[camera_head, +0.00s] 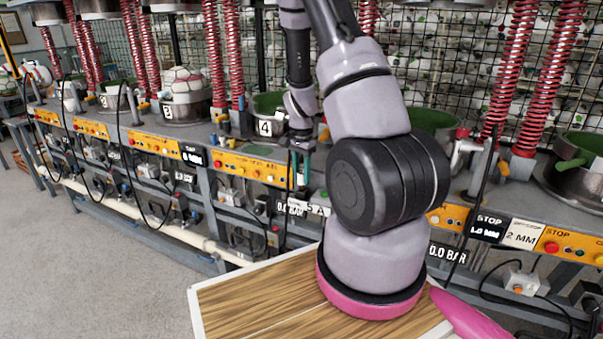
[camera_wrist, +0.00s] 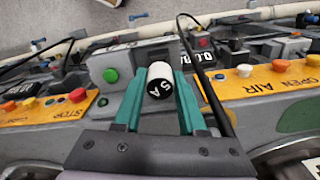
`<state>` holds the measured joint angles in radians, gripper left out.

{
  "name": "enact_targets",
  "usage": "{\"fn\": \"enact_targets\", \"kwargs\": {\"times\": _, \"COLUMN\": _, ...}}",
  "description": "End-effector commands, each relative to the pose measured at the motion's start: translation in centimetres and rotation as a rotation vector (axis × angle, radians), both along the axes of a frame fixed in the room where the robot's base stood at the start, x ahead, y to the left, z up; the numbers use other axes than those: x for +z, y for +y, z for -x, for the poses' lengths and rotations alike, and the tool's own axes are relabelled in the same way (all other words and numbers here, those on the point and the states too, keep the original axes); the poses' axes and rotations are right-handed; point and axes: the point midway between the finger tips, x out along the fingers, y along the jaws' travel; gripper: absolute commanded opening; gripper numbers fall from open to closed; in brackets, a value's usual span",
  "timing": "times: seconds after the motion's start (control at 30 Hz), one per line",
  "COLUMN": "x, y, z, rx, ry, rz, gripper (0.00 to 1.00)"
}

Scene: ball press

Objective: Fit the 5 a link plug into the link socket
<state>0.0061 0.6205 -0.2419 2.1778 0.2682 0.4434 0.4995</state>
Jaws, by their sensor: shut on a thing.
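My gripper (camera_wrist: 160,80) is shut on the 5 A link plug (camera_wrist: 161,72), a short cylinder with a white body and a black end marked "5 A". In the wrist view the plug sits between the two teal fingers, its marked end facing the camera. In the head view my gripper (camera_head: 302,166) hangs in front of the press bench near station 4, and I cannot make out the plug there. A grey box with a green button (camera_wrist: 110,75) lies just left of the plug in the wrist view. I cannot pick out the link socket; the plug and fingers may cover it.
Orange control panels (camera_head: 251,168) line the bench front, with black cables hanging below. A black cable (camera_wrist: 207,80) runs close to the right finger. Open floor (camera_head: 100,270) lies at the left.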

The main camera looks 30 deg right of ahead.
Motion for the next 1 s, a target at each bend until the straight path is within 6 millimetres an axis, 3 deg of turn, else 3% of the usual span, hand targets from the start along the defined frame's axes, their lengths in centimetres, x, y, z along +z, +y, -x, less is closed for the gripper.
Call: {"fn": "enact_targets", "kwargs": {"times": 1.0, "x": -1.2, "y": 0.0, "z": 0.0, "rx": 0.001, "ry": 0.0, "rz": 0.0, "gripper": 0.0}}
